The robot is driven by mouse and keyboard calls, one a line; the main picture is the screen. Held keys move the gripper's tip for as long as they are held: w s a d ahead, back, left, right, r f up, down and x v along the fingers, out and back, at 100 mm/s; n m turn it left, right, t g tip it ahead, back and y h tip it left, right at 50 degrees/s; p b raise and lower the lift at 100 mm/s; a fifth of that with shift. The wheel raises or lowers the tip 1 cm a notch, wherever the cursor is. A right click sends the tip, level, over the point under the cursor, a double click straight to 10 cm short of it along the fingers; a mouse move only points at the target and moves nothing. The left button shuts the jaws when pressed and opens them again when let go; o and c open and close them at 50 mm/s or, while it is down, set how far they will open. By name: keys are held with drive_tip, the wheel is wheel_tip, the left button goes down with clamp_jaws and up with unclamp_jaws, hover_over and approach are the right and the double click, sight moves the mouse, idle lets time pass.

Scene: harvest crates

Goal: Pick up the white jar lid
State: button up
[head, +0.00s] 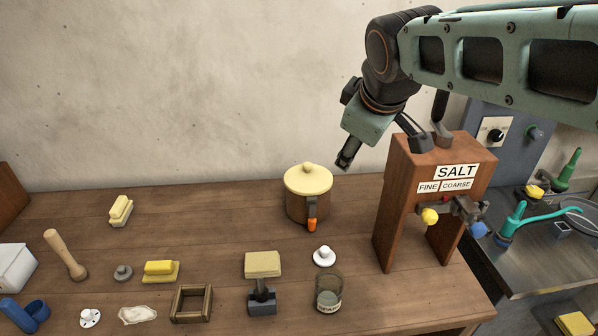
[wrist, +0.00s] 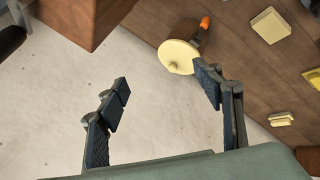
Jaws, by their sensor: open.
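The white jar lid (head: 324,256), a small round disc with a knob on top, lies on the wooden table just behind a glass jar (head: 328,295) with a paper label. I cannot make out the lid in the wrist view. My gripper (head: 347,158) is open and hangs high above the back of the table, up and to the right of the lid. In the wrist view my gripper (wrist: 164,82) has its two fingers wide apart with nothing between them.
A pot with a cream lid (head: 308,180) stands behind the white lid. The wooden salt dispenser (head: 400,205) stands to the right. A cream-topped press (head: 262,265) is to the left. A second white disc (head: 90,318) lies at front left.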

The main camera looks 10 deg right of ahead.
drive_tip(key=w+a+n+t+h+b, duration=0.15)
drive_tip(key=w+n+b, duration=0.5)
drive_tip(key=w, duration=0.75)
drive_tip(key=n+g+y+p, duration=0.2)
drive_tip(key=n+g+p, duration=0.4)
drive_tip(key=g, duration=0.3)
approach(325, 249)
drive_tip(key=shift+s+a+f+m, duration=0.15)
drive_tip(key=shift+s+m, duration=0.1)
drive_tip(key=shift+s, duration=0.15)
wheel_tip(325, 249, down, 5)
drive_tip(key=shift+f, duration=0.15)
drive_tip(key=shift+w+d+f, duration=0.1)
drive_tip(key=shift+w+f, duration=0.1)
drive_tip(key=shift+f, duration=1.1)
drive_tip(key=shift+w+d+f, duration=0.15)
drive_tip(key=shift+w+f, duration=0.05)
drive_tip(key=shift+f, duration=1.1)
drive_tip(key=shift+c, duration=0.5)
